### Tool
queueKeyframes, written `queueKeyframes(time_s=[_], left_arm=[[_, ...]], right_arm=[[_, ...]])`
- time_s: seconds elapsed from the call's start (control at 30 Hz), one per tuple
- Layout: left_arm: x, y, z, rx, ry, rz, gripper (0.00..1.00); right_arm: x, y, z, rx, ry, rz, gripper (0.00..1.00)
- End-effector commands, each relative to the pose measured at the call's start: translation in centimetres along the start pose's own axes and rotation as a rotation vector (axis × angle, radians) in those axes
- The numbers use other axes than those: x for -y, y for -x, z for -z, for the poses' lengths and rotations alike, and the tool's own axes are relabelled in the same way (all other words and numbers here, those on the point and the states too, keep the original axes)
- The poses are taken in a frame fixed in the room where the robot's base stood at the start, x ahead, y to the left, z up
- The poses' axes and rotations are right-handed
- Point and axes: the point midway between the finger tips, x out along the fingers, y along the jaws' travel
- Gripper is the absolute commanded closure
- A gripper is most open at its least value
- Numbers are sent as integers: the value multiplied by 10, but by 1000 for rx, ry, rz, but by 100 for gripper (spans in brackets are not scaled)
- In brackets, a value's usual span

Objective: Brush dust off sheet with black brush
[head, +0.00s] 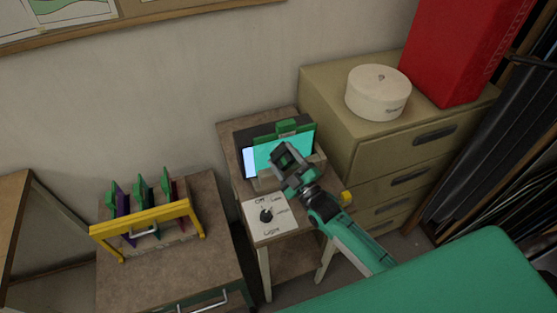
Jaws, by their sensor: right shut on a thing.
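A bright teal sheet (300,141) stands upright, with a green clip (287,127) on its top edge. It is on the small side stand (229,133), in front of a dark panel (252,135). My right gripper (286,157) is in front of the sheet and covers part of it. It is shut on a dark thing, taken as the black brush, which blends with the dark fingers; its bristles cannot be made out. I cannot tell whether it touches the sheet. Dust is too small to see. My left gripper is not in view.
A switch box with a dial (267,215) is at the stand's front. A yellow-framed rack (110,232) with several green-handled sheets stands at left. A drawer cabinet (325,86) at right bears a round white box (378,92) and a red box (462,45).

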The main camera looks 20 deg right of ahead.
Motion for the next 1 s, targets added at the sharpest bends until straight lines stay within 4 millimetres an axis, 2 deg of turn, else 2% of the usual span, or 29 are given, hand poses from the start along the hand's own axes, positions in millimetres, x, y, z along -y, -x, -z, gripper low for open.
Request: queueKeyframes(time_s=[1.0], left_arm=[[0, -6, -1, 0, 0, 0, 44]], right_arm=[[-50, 18, -46, 1, 3, -1, 68]])
